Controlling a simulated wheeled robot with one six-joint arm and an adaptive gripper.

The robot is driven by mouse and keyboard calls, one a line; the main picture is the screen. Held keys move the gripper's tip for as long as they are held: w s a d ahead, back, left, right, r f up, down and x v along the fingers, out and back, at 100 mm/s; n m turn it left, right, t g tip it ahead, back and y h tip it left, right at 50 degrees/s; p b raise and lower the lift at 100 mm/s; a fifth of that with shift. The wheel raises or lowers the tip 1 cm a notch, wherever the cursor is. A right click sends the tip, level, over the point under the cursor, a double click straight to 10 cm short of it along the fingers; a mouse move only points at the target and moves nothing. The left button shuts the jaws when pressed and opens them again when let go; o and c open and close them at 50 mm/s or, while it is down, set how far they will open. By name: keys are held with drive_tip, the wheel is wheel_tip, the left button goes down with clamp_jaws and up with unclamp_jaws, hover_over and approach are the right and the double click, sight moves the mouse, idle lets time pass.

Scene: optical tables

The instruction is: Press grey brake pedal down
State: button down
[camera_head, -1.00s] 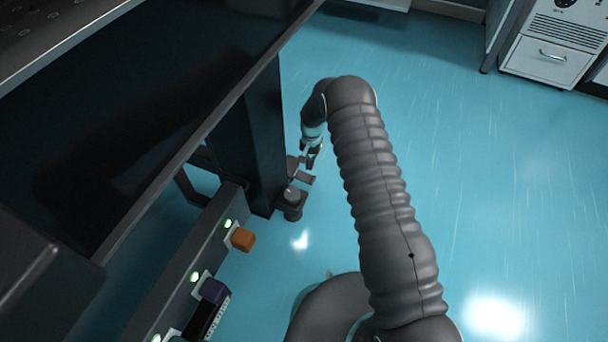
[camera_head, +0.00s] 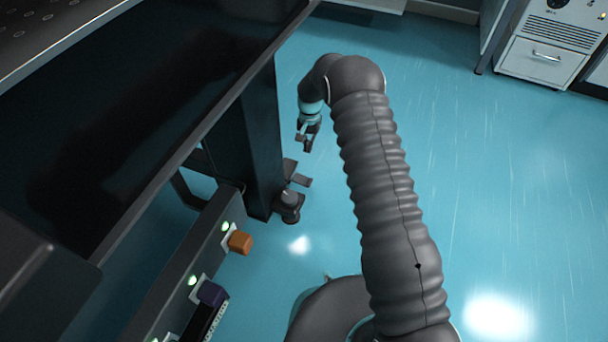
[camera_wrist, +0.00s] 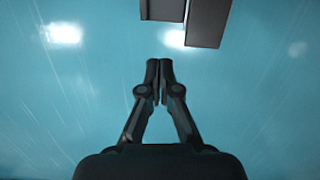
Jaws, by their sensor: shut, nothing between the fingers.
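Two flat dark grey pedal plates stick out at the foot of the table leg. One (camera_head: 299,181) is nearer and the other (camera_head: 289,166) is farther back, partly hidden by the leg. In the wrist view they show at the top edge as a larger plate (camera_wrist: 208,22) and a smaller one (camera_wrist: 162,9), both cut off by the frame. I cannot tell which is the brake. My gripper (camera_head: 305,147) hangs above and beyond the plates, apart from them. In the wrist view its fingertips (camera_wrist: 159,66) are together and empty, below the plates in the picture.
The dark table leg (camera_head: 250,140) stands close left of my gripper. A round dark foot (camera_head: 289,206) is at its base. An orange knob (camera_head: 240,242) and a purple block (camera_head: 211,293) are on the side rail. Open blue floor (camera_head: 480,180) lies to the right.

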drive_tip(key=shift+w+r, duration=0.15)
drive_tip(key=shift+r, duration=1)
drive_tip(key=s+d+n+g, duration=0.1)
drive_tip(key=s+d+n, duration=0.1)
drive_tip(key=s, duration=0.4)
drive_tip(key=s+d+r+t+p, duration=0.2)
drive_tip(key=s+d+r, duration=0.3)
drive_tip(key=s+r, duration=0.7)
drive_tip(key=s+d+r+t+p, duration=0.3)
drive_tip(key=s+d+r, duration=0.2)
drive_tip(key=s+r, duration=0.6)
drive_tip(key=s+d+r+n+t+p, duration=0.1)
drive_tip(key=s+d+r, duration=0.4)
drive_tip(key=s+r, duration=0.7)
wheel_tip(320, 180, up, 11)
drive_tip(key=shift+s+d+f+t+p, duration=0.1)
drive_tip(key=shift+s+d+t+p, duration=0.15)
drive_tip(key=shift+t+p, duration=0.75)
